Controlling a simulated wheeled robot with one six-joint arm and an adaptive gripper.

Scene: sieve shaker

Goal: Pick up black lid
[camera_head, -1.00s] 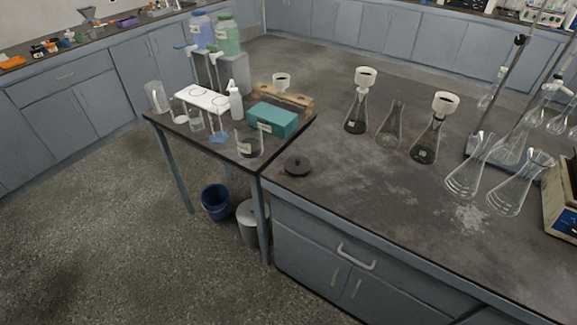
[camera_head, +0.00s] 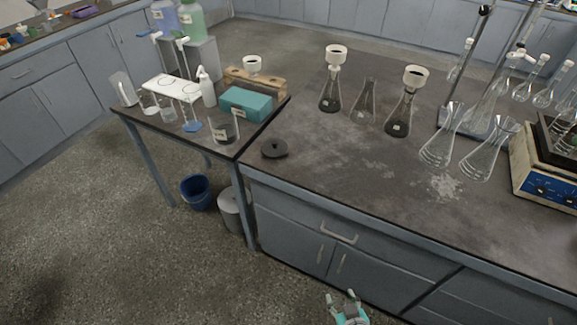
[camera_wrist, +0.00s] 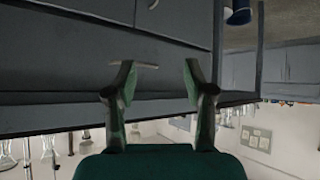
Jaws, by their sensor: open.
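The black lid (camera_head: 274,148) is a small round dark disc with a knob on top. It lies flat on the bench top near its left end, close to the front corner, in the head view. My gripper (camera_head: 346,299) shows at the bottom edge of the head view, in front of the bench and lower than its top, well apart from the lid. In the wrist view my gripper (camera_wrist: 158,75) has its two fingers spread with nothing between them. The wrist view looks at the cabinet fronts and appears upside down; the lid does not show there.
The dark bench (camera_head: 330,190) has clear room around the lid. Flasks with white funnels (camera_head: 330,85) stand behind it, and clear flasks (camera_head: 440,140) to the right. A side table (camera_head: 150,118) holds a teal box (camera_head: 246,104) and glassware. A blue bucket (camera_head: 197,192) stands on the floor.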

